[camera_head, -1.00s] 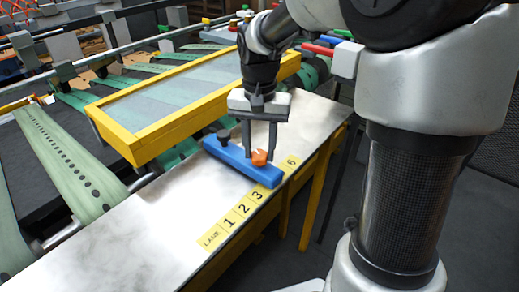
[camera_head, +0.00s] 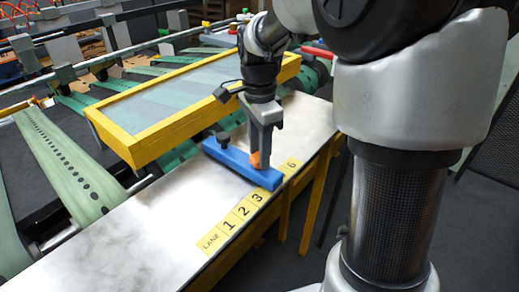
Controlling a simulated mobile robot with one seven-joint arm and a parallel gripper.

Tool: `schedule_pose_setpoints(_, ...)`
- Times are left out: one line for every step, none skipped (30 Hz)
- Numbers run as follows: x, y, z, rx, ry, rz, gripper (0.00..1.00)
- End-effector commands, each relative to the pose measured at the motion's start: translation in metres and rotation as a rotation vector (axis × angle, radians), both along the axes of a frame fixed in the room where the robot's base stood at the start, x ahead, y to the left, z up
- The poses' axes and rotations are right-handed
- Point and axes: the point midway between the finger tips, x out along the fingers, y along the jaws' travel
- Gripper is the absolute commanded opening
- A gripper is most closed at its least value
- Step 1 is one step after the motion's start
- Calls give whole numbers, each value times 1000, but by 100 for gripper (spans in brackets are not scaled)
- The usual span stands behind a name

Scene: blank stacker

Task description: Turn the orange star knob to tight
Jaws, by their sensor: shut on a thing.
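The orange star knob (camera_head: 255,160) sits on the right part of a blue bar (camera_head: 232,163), which lies on the metal table. My gripper (camera_head: 261,154) points down over the bar and is shut on the orange knob. Its fingers are seen nearly edge-on and hide part of the knob. A small black knob (camera_head: 223,138) stands on the left part of the blue bar. I cannot read any tight marking on the bar.
The metal table (camera_head: 130,225) is clear to the left of the bar. Yellow number labels (camera_head: 235,218) run along its front edge. A yellow-framed panel (camera_head: 140,150) stands behind. Green belts (camera_head: 62,160) lie at the left.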

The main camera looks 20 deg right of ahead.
Motion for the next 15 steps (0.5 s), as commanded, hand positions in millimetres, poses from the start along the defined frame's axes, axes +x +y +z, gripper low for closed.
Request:
schedule_pose_setpoints(0, 1, 0, 1, 1, -38, 13)
schedule_pose_setpoints(0, 1, 0, 1, 1, -63, 13)
schedule_pose_setpoints(0, 1, 0, 1, 1, -94, 13)
schedule_pose_setpoints(0, 1, 0, 1, 1, -116, 13)
schedule_pose_setpoints(0, 1, 0, 1, 1, -136, 13)
schedule_pose_setpoints(0, 1, 0, 1, 1, -163, 13)
schedule_pose_setpoints(0, 1, 0, 1, 1, -182, 13)
schedule_pose_setpoints(0, 1, 0, 1, 1, -199, 13)
schedule_pose_setpoints(0, 1, 0, 1, 1, -222, 13)
schedule_pose_setpoints(0, 1, 0, 1, 1, -236, 13)
schedule_pose_setpoints(0, 1, 0, 0, 1, -250, 13)
schedule_pose_setpoints(0, 1, 0, 0, 2, -266, 13)
schedule_pose_setpoints(0, 1, 0, 0, 2, -279, 13)
schedule_pose_setpoints(0, 0, 0, 0, 2, -289, 13)
schedule_pose_setpoints(0, 0, 0, 0, 2, -301, 13)
